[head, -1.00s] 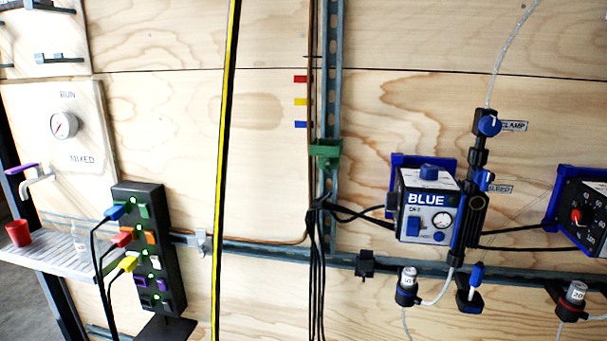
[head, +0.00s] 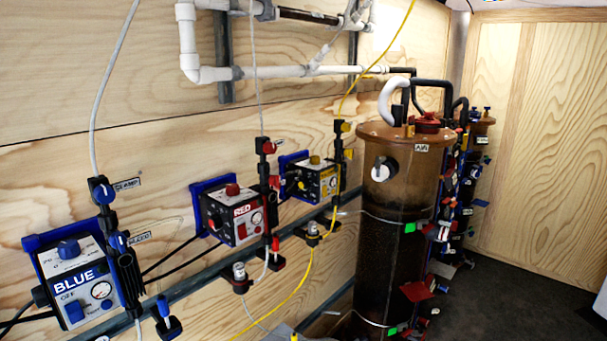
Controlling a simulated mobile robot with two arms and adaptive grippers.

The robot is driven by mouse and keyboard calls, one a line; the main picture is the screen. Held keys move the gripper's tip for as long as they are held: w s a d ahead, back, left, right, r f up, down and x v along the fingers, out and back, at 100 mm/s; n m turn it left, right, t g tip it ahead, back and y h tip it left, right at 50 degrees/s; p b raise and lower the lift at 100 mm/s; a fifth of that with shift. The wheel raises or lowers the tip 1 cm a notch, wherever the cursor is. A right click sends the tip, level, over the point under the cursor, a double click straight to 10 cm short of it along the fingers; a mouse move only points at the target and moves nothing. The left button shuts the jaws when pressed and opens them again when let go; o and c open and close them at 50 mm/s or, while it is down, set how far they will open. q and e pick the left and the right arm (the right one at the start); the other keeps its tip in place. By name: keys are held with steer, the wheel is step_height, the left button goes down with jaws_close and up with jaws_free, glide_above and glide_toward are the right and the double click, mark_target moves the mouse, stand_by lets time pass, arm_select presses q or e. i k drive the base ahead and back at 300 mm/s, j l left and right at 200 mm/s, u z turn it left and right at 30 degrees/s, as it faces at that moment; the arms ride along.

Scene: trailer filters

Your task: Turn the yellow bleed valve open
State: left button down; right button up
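The yellow pump unit (head: 318,184) is on the plywood wall, right of centre in the head view. A black vertical fitting stands at its right side, with a yellow clamp knob (head: 345,127) at the top. A small yellow knob (head: 348,154) sits below it, in the place where the blue unit's fitting has its bleed knob. It is too small to tell which way it is turned. A yellow tube (head: 378,62) runs up from the fitting. Neither of my grippers is in view.
The red unit (head: 239,215) and the blue unit (head: 76,283) stand to the left along the same wall rail. A large brown filter tank (head: 390,250) stands close on the right, with several coloured fittings beside it. Dark floor (head: 510,300) is clear at the right.

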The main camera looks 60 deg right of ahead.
mark_target(348, 153)
steer(key=z, duration=1.95)
